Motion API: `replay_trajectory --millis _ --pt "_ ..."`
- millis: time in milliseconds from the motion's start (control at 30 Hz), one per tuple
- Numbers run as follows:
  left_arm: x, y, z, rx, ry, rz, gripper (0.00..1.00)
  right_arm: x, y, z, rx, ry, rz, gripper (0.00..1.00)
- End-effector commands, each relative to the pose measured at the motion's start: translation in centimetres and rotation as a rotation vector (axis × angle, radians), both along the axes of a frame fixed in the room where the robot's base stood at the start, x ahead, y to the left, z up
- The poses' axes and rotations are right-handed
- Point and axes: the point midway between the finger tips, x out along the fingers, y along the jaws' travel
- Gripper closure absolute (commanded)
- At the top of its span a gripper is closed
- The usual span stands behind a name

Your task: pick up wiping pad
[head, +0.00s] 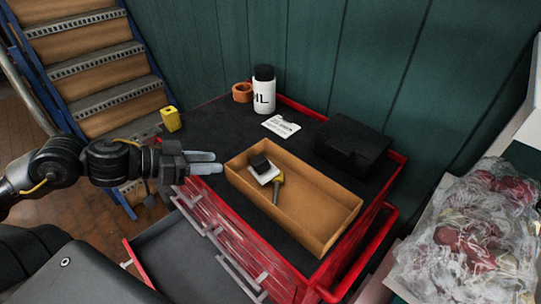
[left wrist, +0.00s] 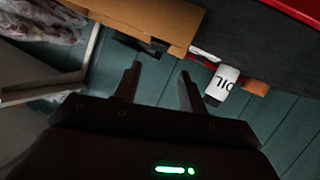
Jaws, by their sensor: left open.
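The wiping pad (head: 262,172), a white pad with a black block on top, lies in the left end of a cardboard tray (head: 318,232) on the red tool cart. A tool with a yellow head (head: 278,182) lies right beside it. My left gripper (head: 207,162) is open and empty, just left of the tray and apart from the pad. In the left wrist view the open fingers (left wrist: 158,84) show with the tray (left wrist: 150,18) beyond them; I cannot make out the pad there for sure. My right gripper is not in view.
On the cart's dark top (head: 215,125) stand a white oil bottle (head: 264,92), an orange ring-like item (head: 242,92), a yellow item (head: 171,119), a white card (head: 281,126) and a black box (head: 350,142). An open drawer (head: 185,255) juts out at the front. A plastic-wrapped bundle (head: 470,240) is at right.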

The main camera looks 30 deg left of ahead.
Motion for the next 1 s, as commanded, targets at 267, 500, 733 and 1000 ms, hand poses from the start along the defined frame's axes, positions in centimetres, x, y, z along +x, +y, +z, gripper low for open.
replay_trajectory --millis 267,500,733,1000 --pt "0.6 -0.5 -0.3 -0.001 -0.003 -0.005 0.58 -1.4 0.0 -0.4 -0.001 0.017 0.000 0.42" --pt "2.3 -1.8 -1.1 -0.001 -0.005 0.001 0.58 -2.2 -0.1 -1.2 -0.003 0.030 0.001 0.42" --pt "3.4 -2.6 -1.5 -0.005 -0.004 0.004 0.58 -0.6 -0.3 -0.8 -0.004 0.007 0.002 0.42" --pt "4.0 -3.3 -2.0 -0.001 -0.002 0.000 0.58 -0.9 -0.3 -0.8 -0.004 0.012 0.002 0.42"
